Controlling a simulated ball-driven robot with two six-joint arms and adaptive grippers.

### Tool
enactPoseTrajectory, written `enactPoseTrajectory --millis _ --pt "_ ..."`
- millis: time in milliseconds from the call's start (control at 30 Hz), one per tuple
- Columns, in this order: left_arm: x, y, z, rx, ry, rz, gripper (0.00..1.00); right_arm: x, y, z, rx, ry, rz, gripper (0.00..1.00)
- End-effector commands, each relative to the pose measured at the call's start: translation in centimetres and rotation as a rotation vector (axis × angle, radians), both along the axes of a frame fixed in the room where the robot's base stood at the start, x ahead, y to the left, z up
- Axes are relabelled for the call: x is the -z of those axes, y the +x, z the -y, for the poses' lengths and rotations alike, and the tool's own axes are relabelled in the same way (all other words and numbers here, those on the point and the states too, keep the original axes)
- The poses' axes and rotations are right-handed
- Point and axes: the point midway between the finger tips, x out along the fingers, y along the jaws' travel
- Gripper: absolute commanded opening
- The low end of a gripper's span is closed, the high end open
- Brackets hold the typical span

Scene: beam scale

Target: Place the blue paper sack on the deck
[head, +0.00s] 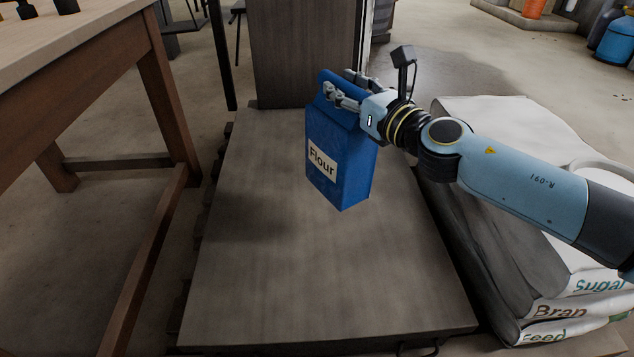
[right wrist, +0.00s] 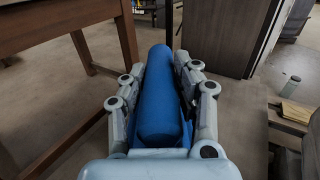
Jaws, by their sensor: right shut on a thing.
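The blue paper sack (head: 341,165) has a white label reading "Flour". It hangs upright above the deck (head: 310,280), a flat grey-brown wooden platform, slightly turned in the head view. My right gripper (head: 341,88) is shut on the sack's rolled top. In the right wrist view the blue roll (right wrist: 162,95) lies between the two fingers of the right gripper (right wrist: 168,80). A dark shadow lies on the deck to the left of the sack. The sack's underside is hidden. My left gripper is not in view.
A wooden table (head: 75,60) stands at the left, its legs beside the deck. A dark wooden panel (head: 303,50) rises behind the deck. White sacks (head: 560,290) marked Sugar, Bran and Feed are stacked at the right. The deck's front and middle are clear.

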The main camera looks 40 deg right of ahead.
Motion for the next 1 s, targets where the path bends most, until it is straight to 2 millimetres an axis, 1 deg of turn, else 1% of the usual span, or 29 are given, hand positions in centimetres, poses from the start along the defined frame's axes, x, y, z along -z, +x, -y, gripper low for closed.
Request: enactPoseTrajectory --millis 133,267,367,433,700,767,900,1000 --pt "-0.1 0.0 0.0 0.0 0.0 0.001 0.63 1.8 -0.2 0.3 0.084 0.003 0.003 0.0" --pt "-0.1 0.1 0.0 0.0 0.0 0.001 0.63 2.9 -0.3 0.3 0.124 0.001 0.001 0.0" --pt "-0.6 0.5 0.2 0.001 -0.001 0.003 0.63 3.6 0.0 0.4 0.136 0.0 0.0 0.0" --pt "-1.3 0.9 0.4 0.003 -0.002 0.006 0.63 4.1 0.6 0.6 0.138 -0.001 0.0 0.0" --pt "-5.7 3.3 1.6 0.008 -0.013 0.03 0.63 6.7 4.3 1.3 0.137 0.0 -0.002 0.0" --pt "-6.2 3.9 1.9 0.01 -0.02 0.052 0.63 7.5 5.5 1.5 0.137 -0.001 -0.003 0.0" --pt "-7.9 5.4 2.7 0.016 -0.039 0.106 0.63 9.1 8.1 2.0 0.137 0.0 -0.003 0.0" --pt "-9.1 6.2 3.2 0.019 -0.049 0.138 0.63 9.9 9.4 2.3 0.137 -0.001 -0.003 0.0"
